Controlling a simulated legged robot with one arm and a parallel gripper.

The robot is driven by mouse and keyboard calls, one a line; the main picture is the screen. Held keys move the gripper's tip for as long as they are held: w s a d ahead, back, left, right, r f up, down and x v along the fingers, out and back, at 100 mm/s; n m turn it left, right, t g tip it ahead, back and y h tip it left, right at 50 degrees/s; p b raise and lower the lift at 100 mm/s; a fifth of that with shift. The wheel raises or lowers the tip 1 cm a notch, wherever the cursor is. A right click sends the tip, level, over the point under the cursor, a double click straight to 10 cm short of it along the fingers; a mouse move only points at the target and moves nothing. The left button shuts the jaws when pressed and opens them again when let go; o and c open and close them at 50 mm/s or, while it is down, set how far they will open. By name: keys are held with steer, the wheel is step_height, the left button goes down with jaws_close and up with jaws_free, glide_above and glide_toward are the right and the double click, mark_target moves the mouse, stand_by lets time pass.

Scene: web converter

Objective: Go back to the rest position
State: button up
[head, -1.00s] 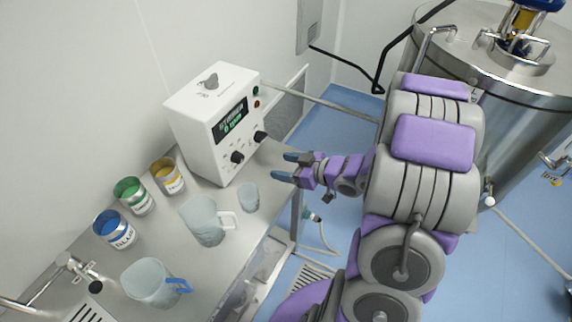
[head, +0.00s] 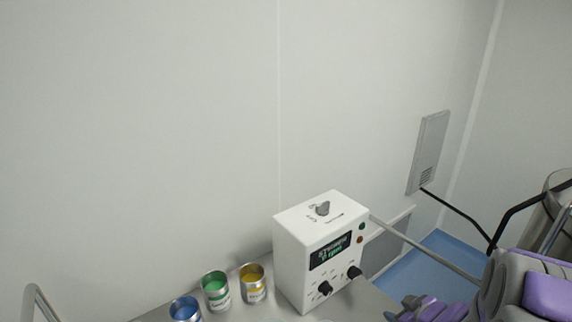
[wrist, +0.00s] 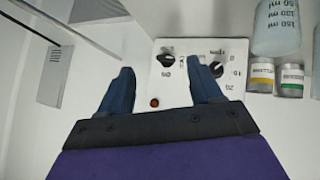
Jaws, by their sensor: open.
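My gripper shows in the wrist view (wrist: 161,88) with its two dark blue fingers apart and nothing between them. In the head view only part of my purple and grey arm shows at the lower right, with the gripper (head: 402,306) at the bottom edge. The white stirrer control box (head: 318,250) stands on the bench to the left of my gripper. Its knob panel also shows beyond the fingers in the wrist view (wrist: 178,75).
Blue (head: 185,309), green (head: 215,290) and yellow (head: 253,283) cans stand left of the box. A beaker (wrist: 277,28) shows at the wrist view's upper right. A steel tank (head: 560,190) stands at the right edge. Blue floor (head: 440,255) shows between bench and tank.

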steer(key=s+a+r+m+g+h, duration=0.1)
steer(key=s+r+m+g+h, duration=0.2)
steer(key=s, duration=0.4)
steer(key=s+a+r+m+g+h, duration=0.25)
steer(key=s+r, duration=0.25)
steer(key=s, duration=0.3)
steer(key=s+a+r+g+y, duration=0.3)
steer(key=s+a+g+y, duration=0.1)
steer(key=s+a, duration=0.8)
steer(key=s+g, duration=0.1)
steer(key=s, duration=0.2)
steer(key=shift+s+a+m, duration=0.2)
steer(key=shift+s+m, duration=0.1)
steer(key=shift+m, duration=0.05)
steer(key=shift+g, duration=0.25)
steer(key=shift+s+a, duration=0.15)
steer(key=shift+a, duration=0.05)
